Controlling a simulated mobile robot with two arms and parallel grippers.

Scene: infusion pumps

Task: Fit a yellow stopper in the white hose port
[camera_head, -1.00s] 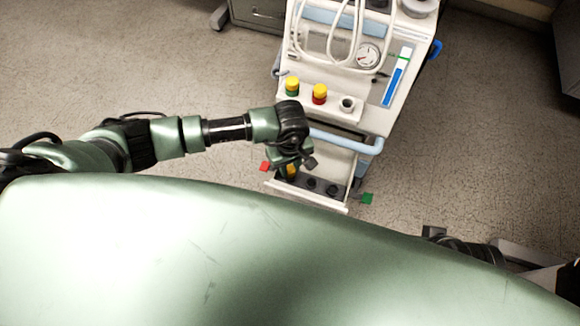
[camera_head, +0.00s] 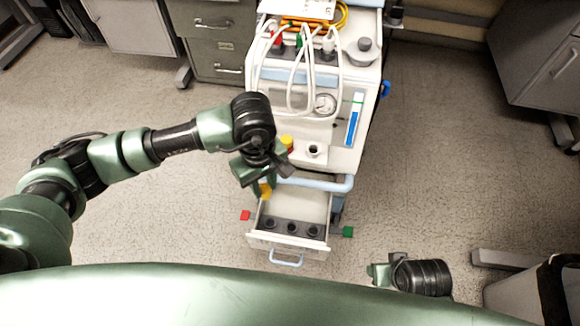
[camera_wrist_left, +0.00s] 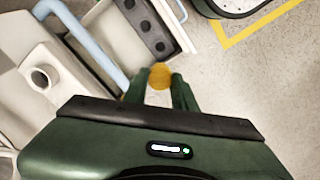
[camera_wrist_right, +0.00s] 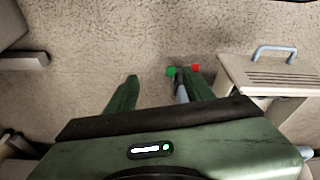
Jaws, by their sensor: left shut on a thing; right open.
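A yellow stopper (camera_wrist_left: 160,76) is clamped between the fingertips of my left gripper (camera_head: 264,188); it also shows in the head view (camera_head: 265,190). The gripper holds it above the open drawer's back left side, lower in the picture than the ports. The white hose port (camera_head: 313,151) is a white ring with a dark, empty opening on the pump cart's front ledge; it also shows at left in the left wrist view (camera_wrist_left: 42,77). A yellow-topped port (camera_head: 287,143) stands left of it, partly behind my gripper. My right gripper (camera_wrist_right: 157,84) is open and empty, right of the cart.
The open drawer (camera_head: 320,203) has several dark round holders along its front. A light blue rail (camera_head: 325,184) runs between ledge and drawer. White hoses (camera_head: 293,95) hang above the ledge.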

